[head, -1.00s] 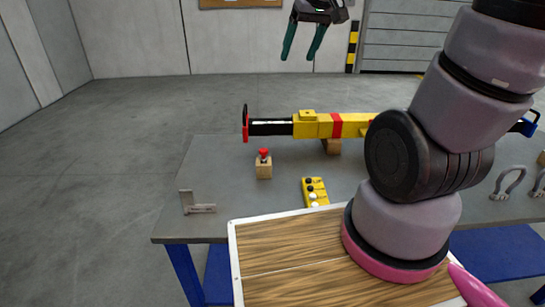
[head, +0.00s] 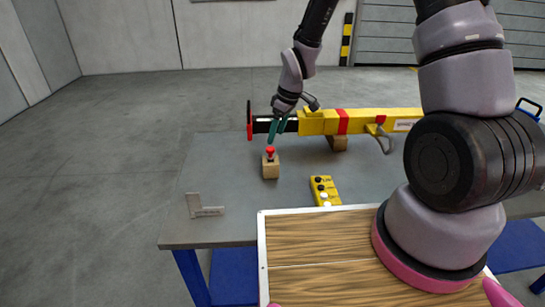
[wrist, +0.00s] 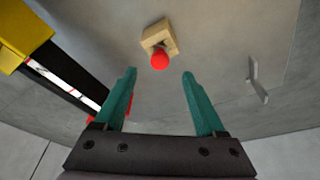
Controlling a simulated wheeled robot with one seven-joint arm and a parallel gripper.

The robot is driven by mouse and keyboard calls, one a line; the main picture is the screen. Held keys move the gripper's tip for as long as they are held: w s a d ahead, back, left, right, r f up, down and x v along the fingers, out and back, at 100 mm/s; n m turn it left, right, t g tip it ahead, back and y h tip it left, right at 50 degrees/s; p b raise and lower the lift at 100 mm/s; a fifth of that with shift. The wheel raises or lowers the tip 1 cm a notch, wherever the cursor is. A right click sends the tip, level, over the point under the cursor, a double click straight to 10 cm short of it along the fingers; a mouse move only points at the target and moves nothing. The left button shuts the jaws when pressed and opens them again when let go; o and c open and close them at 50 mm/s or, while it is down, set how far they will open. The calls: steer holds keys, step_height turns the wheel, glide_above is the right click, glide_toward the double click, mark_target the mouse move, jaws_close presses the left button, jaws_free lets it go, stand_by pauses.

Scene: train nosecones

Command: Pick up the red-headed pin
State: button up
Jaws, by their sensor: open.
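The red-headed pin (head: 270,152) stands upright in a small wooden block (head: 271,169) on the grey table. In the wrist view the red head (wrist: 160,61) shows in front of the block (wrist: 164,37), centred ahead of the fingertips. My gripper (head: 275,136) has green fingers and is open and empty, above the pin and apart from it.
A long yellow and black tool (head: 370,121) with red bands lies behind the block, close to my gripper. A yellow button box (head: 325,190) stands to the right, and a metal square (head: 205,209) lies at the left. Bare grey table (head: 228,165) surrounds the block.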

mark_target(271, 148)
steer(key=x, duration=0.8)
steer(key=shift+w+a, duration=0.1)
jaws_close()
